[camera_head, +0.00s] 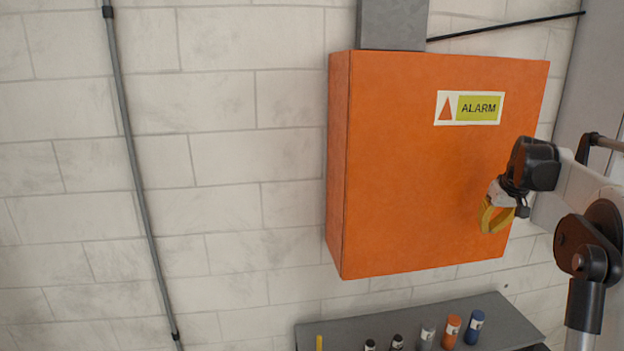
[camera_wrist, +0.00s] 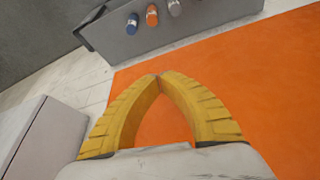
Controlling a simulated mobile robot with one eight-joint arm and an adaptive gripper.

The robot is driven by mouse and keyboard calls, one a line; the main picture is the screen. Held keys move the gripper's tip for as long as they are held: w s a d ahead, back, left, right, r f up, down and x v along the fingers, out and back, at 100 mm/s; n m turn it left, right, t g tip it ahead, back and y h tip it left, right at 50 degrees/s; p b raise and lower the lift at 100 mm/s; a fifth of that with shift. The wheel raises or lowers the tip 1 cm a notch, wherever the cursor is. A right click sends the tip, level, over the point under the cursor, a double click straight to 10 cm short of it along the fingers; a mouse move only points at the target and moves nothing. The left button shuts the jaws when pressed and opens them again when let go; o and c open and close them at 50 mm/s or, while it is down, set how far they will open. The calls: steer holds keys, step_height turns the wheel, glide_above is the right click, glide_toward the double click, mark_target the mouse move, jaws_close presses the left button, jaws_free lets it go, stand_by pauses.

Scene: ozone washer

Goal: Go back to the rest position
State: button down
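My gripper (camera_head: 492,215) is in front of the lower right part of the orange alarm box (camera_head: 420,180) in the head view. Its yellow fingers also show in the wrist view (camera_wrist: 160,78), where the tips meet with nothing between them. The orange surface (camera_wrist: 265,85) fills the right side of the wrist view behind the fingers. I cannot tell whether the fingers touch the box. My arm reaches in from the right edge of the head view.
Below the box is a grey shelf (camera_head: 320,335) with several small bottles, including an orange one (camera_head: 451,332) and a blue one (camera_head: 474,327). A thin grey pipe (camera_head: 137,180) runs down the white block wall at left. The wall between is bare.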

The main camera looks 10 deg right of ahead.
steer(key=s+a+f+b, duration=0.15)
steer(key=s+a, duration=0.25)
steer(key=a, duration=0.4)
steer(key=s+a+f+n+t+b, duration=0.1)
steer(key=s+a+b, duration=0.2)
steer(key=s+a, duration=0.35)
steer(key=s+a+f+b, duration=0.2)
steer(key=s+a, duration=0.1)
steer(key=a, duration=0.7)
steer(key=s+a+f+b, duration=0.3)
steer(key=s+a+f, duration=0.3)
steer(key=s+f, duration=0.2)
steer(key=s+a+f+t+y+b, duration=0.1)
steer(key=s+a+f+b, duration=0.2)
steer(key=s+a+f, duration=0.4)
steer(key=s+f, duration=0.1)
steer(key=s, duration=0.1)
steer(key=shift+s+f+n+t, duration=0.2)
steer(key=shift+s+n+t, duration=0.1)
steer(key=shift+s+n, duration=0.1)
steer(key=shift+a, duration=0.1)
